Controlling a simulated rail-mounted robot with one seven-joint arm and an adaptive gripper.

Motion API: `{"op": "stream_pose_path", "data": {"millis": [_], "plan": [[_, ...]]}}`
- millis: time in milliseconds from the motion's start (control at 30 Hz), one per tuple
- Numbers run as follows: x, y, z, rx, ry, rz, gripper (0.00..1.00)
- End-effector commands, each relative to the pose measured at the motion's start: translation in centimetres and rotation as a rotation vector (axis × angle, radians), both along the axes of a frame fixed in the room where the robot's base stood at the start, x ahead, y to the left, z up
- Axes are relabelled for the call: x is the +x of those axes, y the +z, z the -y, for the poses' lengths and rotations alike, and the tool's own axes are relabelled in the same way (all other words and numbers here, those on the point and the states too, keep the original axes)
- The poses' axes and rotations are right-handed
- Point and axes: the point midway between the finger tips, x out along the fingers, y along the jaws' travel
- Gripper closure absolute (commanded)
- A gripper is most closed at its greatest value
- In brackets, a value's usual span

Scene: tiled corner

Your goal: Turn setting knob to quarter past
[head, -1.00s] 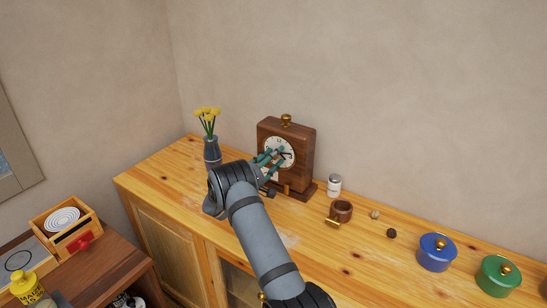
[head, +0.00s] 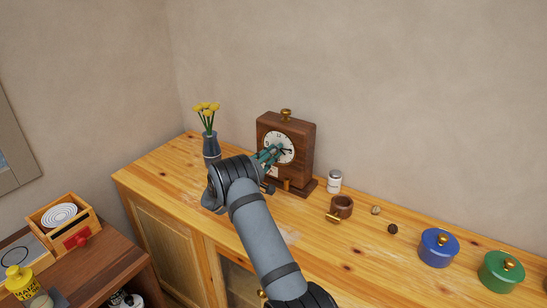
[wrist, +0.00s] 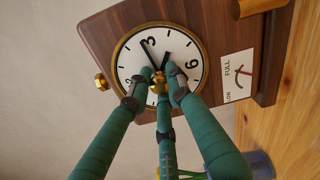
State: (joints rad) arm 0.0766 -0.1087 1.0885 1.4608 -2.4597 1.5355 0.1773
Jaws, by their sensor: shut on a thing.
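A brown wooden clock (head: 302,140) stands on the wooden cabinet, its white round face (head: 285,140) towards me. In the wrist view the face (wrist: 128,62) appears turned, with the 3 at the top and the 6 at the right. A long dark hand (wrist: 147,52) points close to the 3, and a short hand (wrist: 166,60) points up and slightly right. A brass knob (wrist: 157,84) sits at the face's centre. My gripper (wrist: 158,88) has its green fingers closed around this knob. It also shows in the head view (head: 271,154), and the fingers hide part of the face.
A vase of yellow flowers (head: 210,146) stands left of the clock, and a white-lidded jar (head: 334,181) right of it. A brown cup (head: 342,207), blue pot (head: 437,248) and green pot (head: 501,271) are further right. A gauge panel (wrist: 238,75) is on the clock.

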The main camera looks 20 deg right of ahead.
Motion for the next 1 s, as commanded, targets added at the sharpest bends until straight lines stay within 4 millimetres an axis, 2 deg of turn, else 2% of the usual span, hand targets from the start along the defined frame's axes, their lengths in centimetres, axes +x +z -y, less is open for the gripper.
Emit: {"op": "stream_pose_path", "data": {"millis": [33,233,600,633,933,1000], "plan": [[0.17,-0.85,-0.22,0.016,0.007,0.03,1.0],[0.16,-0.49,-0.23,0.068,0.006,0.115,1.0],[0.17,-0.02,-0.31,0.079,0.008,0.129,1.0],[0.17,-0.02,-0.31,0.079,0.008,0.129,0.8],[0.09,-0.02,-0.17,0.078,0.005,0.13,0.63],[0.07,-0.02,-0.14,0.079,0.003,0.13,0.62]]}}
